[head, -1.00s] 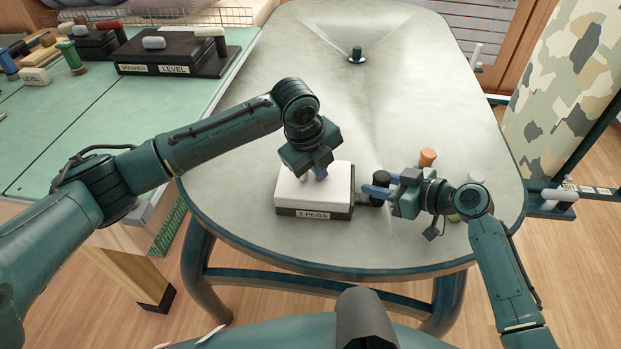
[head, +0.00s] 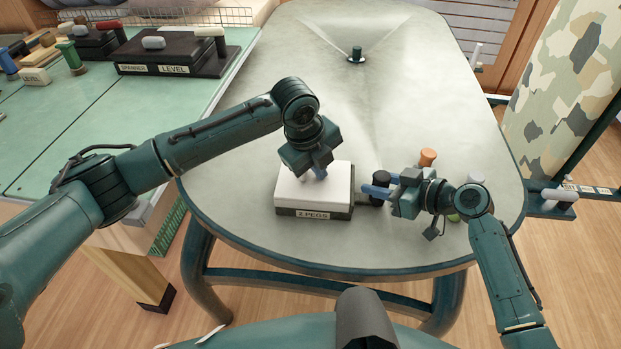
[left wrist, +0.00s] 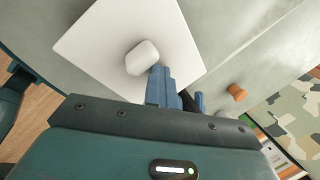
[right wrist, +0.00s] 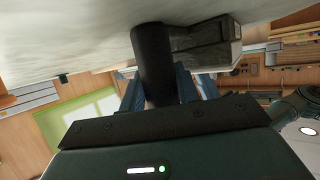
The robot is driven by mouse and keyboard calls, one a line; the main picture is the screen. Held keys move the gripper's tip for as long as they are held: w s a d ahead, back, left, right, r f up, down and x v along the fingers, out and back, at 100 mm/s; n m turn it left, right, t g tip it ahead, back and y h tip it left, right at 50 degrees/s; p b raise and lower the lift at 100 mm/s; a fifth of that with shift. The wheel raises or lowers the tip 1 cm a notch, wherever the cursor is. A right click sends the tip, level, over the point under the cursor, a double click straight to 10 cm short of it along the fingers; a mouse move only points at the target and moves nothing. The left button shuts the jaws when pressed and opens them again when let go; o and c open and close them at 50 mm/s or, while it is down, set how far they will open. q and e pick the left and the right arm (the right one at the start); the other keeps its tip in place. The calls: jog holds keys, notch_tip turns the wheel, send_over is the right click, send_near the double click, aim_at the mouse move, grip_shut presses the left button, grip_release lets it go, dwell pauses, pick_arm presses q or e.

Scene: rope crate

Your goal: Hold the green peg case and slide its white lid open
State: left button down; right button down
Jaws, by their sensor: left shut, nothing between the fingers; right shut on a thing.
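The peg case (head: 338,213) stands on the grey table, a dark box with a "2 PEGS" label on its front. Its white lid (head: 290,185) covers the top and looks closed. In the left wrist view the lid (left wrist: 95,45) carries a rounded white knob (left wrist: 142,57). My left gripper (head: 319,174) is shut and empty, its blue fingertips just beside the knob; I cannot tell whether they touch. My right gripper (head: 376,190) is shut on an upright black post (head: 380,179) at the case's right side. The right wrist view shows this post (right wrist: 153,50) between the fingers.
An orange peg (head: 428,157) stands behind my right gripper, with a pale peg (head: 476,178) partly hidden by my right arm. A small dark nozzle (head: 356,55) is at the far end. A green bench (head: 90,115) with labelled blocks is on the left. The table's middle is clear.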

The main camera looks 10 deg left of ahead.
pick_arm(q)
jog(key=shift+s+a+f, duration=0.15)
jog(key=shift+a+f, duration=0.05)
jog(key=shift+f, duration=0.3)
pick_arm(e)
jog(key=shift+a+r, duration=0.1)
pick_arm(q)
jog(key=shift+s+a, duration=0.2)
jog(key=shift+a, duration=2.95)
jog(key=shift+s+a, duration=0.15)
jog(key=shift+a, duration=3)
jog(key=shift+d, duration=0.1)
jog(key=shift+d+r, duration=0.15)
jog(key=shift+r, duration=0.15)
pick_arm(e)
jog(key=shift+f, duration=0.2)
pick_arm(q)
notch_tip(320, 180, up, 7)
jog(key=d, duration=0.1)
jog(key=shift+w, duration=0.2)
